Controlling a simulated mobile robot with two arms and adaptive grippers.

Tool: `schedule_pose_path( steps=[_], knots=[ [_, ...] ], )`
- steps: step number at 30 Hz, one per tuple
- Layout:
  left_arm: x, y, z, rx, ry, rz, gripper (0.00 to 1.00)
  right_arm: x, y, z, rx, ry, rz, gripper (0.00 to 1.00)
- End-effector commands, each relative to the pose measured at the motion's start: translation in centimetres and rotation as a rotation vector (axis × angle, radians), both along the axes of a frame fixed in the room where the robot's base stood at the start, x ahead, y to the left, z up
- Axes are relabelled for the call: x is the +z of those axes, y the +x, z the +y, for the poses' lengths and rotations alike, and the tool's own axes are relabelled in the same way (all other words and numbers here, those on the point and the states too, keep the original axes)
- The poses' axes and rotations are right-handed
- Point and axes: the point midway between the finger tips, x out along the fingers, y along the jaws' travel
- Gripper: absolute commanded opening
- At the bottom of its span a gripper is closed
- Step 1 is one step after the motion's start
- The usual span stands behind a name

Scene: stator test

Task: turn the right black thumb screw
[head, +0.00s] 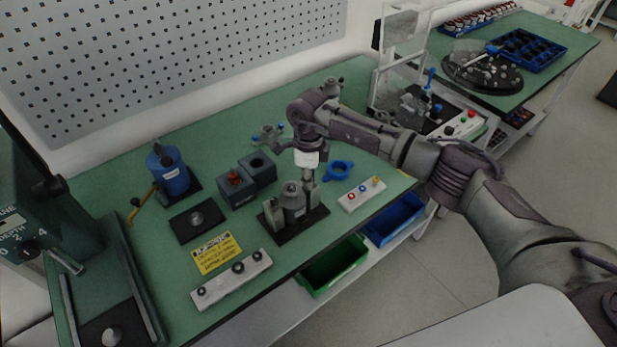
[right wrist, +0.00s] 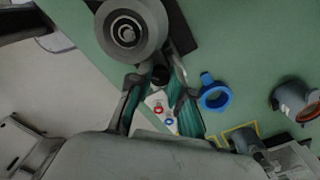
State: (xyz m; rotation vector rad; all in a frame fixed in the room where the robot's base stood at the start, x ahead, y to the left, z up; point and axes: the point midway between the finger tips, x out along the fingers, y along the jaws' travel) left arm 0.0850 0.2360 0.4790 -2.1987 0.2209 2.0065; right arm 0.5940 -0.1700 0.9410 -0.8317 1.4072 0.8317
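The grey round fixture (head: 292,198) stands on a black base plate (head: 284,233) near the front edge of the green bench. It also shows at the top of the right wrist view (right wrist: 128,32). My right gripper (head: 308,180) points down at the right side of the fixture. In the right wrist view a black thumb screw (right wrist: 160,75) lies between the fingertips of this gripper (right wrist: 156,80). The fingers look apart, with a gap beside the screw on the left; contact on the right is unclear. In the head view the screw is hidden. My left gripper is not in view.
A white button box (head: 361,194) and a blue ring (head: 340,170) lie right of the fixture. Grey blocks (head: 258,168), a blue cylinder device (head: 168,170), a yellow label (head: 216,252) and a white strip with black knobs (head: 231,281) are to the left. A green bin (head: 333,268) is below.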

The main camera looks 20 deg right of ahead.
Motion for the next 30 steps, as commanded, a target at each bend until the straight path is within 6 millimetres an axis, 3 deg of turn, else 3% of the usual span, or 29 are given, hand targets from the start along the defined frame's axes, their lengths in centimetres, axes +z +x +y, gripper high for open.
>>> schedule_pose_path(
  steps=[1,4,17,30],
  knots=[
    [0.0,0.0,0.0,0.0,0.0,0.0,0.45,0.1,0.1,0.0,-0.001,0.0,-0.001,0.29],
    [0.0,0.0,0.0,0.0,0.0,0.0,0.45,0.1,0.1,0.0,0.0,0.0,-0.001,0.45],
    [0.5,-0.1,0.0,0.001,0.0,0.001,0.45,0.2,0.0,0.1,0.052,0.003,0.001,0.45],
    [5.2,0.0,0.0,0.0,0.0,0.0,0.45,0.6,-0.2,0.2,0.586,0.007,0.005,0.45]
  ],
)
